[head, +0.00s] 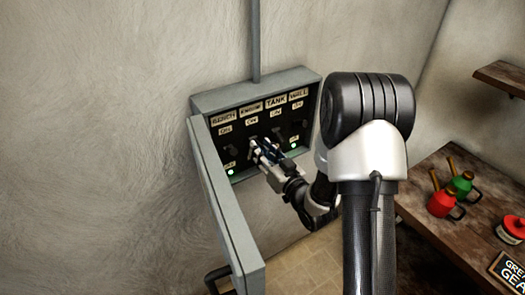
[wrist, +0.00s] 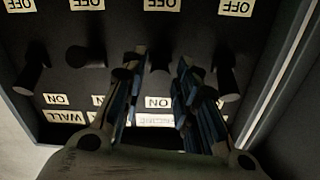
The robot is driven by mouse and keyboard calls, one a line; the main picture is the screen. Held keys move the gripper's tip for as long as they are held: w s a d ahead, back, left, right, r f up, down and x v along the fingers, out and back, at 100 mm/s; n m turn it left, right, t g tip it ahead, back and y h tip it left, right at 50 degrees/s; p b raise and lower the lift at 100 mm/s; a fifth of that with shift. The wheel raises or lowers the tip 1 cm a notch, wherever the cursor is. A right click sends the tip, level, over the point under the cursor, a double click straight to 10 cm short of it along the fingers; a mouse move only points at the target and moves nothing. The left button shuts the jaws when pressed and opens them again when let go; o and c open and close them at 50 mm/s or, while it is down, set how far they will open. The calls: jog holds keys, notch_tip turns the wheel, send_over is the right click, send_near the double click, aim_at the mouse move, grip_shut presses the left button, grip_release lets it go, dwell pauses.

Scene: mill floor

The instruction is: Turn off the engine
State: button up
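The switch panel (head: 205,103) is on the wall with its door open to the left. It has columns marked BENCH, ENGINE (head: 250,104), TANK and WALL, with ON above and OFF below. The wrist view shows the panel upside down. There the ENGINE lever (wrist: 159,58) stands between the fingers of my gripper (wrist: 161,68), which are apart on either side of it. I cannot tell whether they touch it. In the head view my gripper (head: 262,148) covers the ENGINE lever and its lower part. Which way that lever is tilted is unclear.
The BENCH lever (wrist: 228,84) is close beside one finger, the TANK lever (wrist: 86,57) beside the other. Green lamps glow under BENCH (head: 230,172) and WALL (head: 293,146). The open door (head: 228,210) stands left of my arm. A wooden bench (head: 425,215) with oil cans is at right.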

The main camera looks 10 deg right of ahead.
grip_shut()
jog(key=f+t+b, duration=0.1)
jog(key=b, duration=0.4)
jog(key=shift+f, duration=0.15)
jog(key=t+b, duration=0.1)
jog(key=b, duration=0.4)
jog(key=f+t+y+b, duration=0.1)
jog(key=t+b, duration=0.1)
jog(key=b, duration=0.3)
jog(key=shift+w+a+f, duration=0.1)
jog(key=shift+w+f, duration=0.1)
jog(key=shift+w, duration=0.05)
jog(key=shift+r, duration=0.1)
